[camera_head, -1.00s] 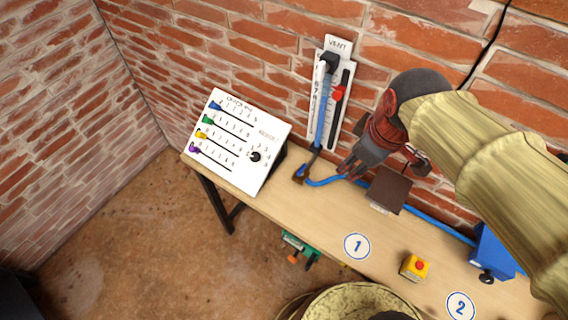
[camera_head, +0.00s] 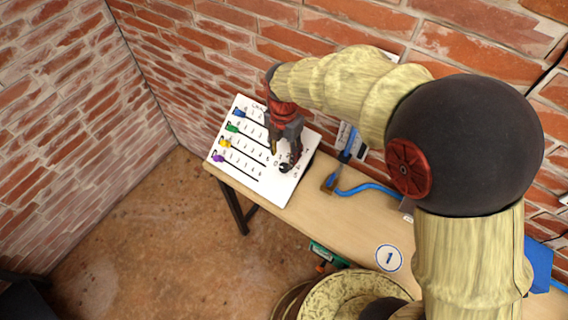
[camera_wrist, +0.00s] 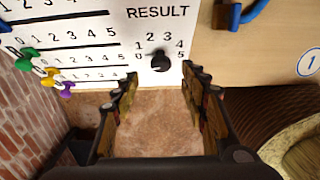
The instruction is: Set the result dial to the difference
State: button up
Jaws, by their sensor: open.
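I cannot tell surely where the pointer points. My gripper (camera_head: 284,152) is over the panel, close to the dial. In the wrist view the fingers (camera_wrist: 160,82) are open, one on each side below the dial, with nothing between them. The blue (camera_head: 239,113), green (camera_head: 231,127), yellow (camera_head: 225,143) and purple (camera_head: 218,158) slider knobs sit at the left ends of their slots.
The bench (camera_head: 318,208) has free room right of the panel. A blue hose (camera_head: 372,187) lies there, with a round label 1 (camera_head: 389,258).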

aim_at(284, 166)
notch_tip(284, 166, down, 6)
jog(key=shift+f+b, duration=0.15)
jog(key=shift+b, duration=0.35)
jog(key=shift+c, duration=1)
jog(key=c, duration=0.9)
